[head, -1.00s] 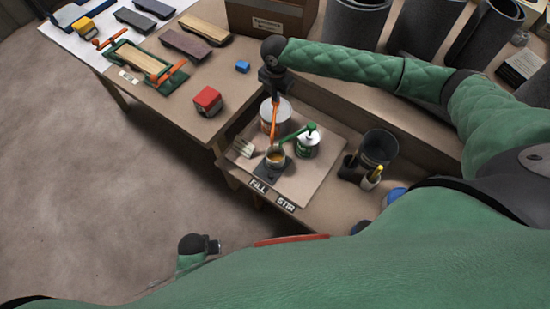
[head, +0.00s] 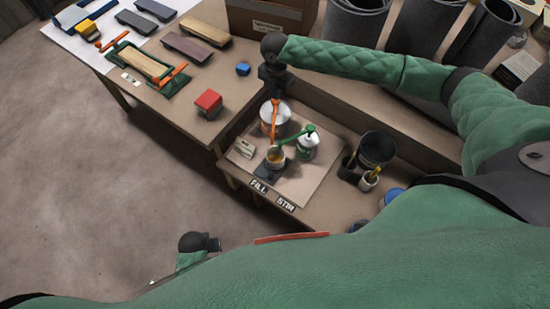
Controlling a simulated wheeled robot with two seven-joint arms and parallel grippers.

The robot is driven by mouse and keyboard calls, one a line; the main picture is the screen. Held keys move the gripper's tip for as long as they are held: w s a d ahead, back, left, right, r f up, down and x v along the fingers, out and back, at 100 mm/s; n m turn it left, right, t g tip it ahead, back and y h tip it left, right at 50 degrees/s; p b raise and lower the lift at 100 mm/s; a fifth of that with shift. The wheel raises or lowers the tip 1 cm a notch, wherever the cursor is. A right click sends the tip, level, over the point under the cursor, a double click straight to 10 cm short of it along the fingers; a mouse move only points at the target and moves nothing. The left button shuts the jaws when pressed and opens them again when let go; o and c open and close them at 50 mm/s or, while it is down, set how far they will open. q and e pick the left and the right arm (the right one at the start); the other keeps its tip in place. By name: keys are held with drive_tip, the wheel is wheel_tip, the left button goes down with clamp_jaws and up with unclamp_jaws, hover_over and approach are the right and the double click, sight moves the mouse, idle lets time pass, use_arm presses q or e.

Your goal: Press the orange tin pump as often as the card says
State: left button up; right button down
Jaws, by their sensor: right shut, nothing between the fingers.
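A pale tin (head: 266,124) with an orange pump (head: 274,117) stands at the back of the low board beside the bench. The pump's orange arm reaches toward a small cup (head: 275,155) with amber contents on a dark pad. My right gripper (head: 276,93) is shut and empty, pointing down at the pump's top; I cannot tell whether it touches. A white bottle with a green pump (head: 307,147) stands right of the cup. A small pale item (head: 244,148), perhaps the card, lies at left, unreadable. My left gripper (head: 214,244) is low in view, its fingers unclear.
FILL (head: 258,186) and STIR (head: 286,204) labels sit on the front edge. A black bucket (head: 377,150) and a pot with sticks (head: 369,180) stand right. A red block (head: 208,103) and blue block (head: 243,68) lie on the bench. Grey rolls stand behind.

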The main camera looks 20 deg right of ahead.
idle(0.5)
wheel_tip(320, 180, up, 6)
drive_tip(key=p, duration=0.5)
drive_tip(key=shift+p, duration=0.35)
